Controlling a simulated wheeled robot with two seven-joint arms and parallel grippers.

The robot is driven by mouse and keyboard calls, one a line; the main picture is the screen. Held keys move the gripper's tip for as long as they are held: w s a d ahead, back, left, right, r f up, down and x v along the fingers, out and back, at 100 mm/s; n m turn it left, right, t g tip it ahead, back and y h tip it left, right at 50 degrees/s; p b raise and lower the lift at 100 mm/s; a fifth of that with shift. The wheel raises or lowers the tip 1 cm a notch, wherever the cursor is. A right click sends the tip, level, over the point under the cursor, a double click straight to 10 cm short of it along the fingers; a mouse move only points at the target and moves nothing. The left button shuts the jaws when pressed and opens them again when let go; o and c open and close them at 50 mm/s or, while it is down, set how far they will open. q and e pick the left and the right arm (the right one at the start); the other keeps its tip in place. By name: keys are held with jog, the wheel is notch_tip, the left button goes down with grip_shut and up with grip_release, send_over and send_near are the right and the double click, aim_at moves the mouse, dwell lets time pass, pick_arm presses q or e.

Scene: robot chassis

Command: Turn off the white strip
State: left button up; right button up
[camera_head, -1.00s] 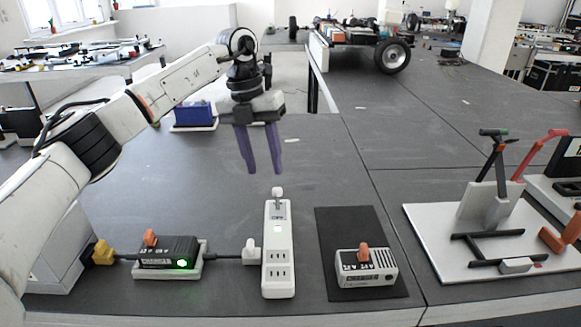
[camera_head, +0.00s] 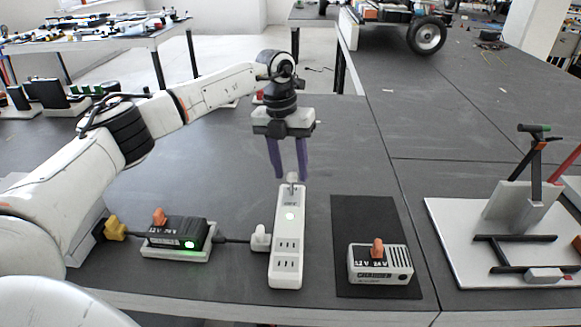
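The white strip (camera_head: 287,262) lies lengthwise on the dark table, with outlets on its near part and a whitish round light (camera_head: 289,216) above them. A small pale switch lever (camera_head: 292,178) stands at its far end. My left gripper (camera_head: 290,174) points down with its two purple fingers apart. The fingertips are at the lever's far end of the strip, one on each side of the lever in the picture. I cannot tell the exact depth or whether they touch it. My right gripper is not in view.
A black box with a green light and orange switch (camera_head: 175,232) is left of the strip, linked by a cable and white plug (camera_head: 260,238). Right are a grey switch box (camera_head: 380,264) on a black mat (camera_head: 345,212) and a white board with a stand (camera_head: 450,235).

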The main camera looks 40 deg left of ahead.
pick_arm(q)
grip_shut()
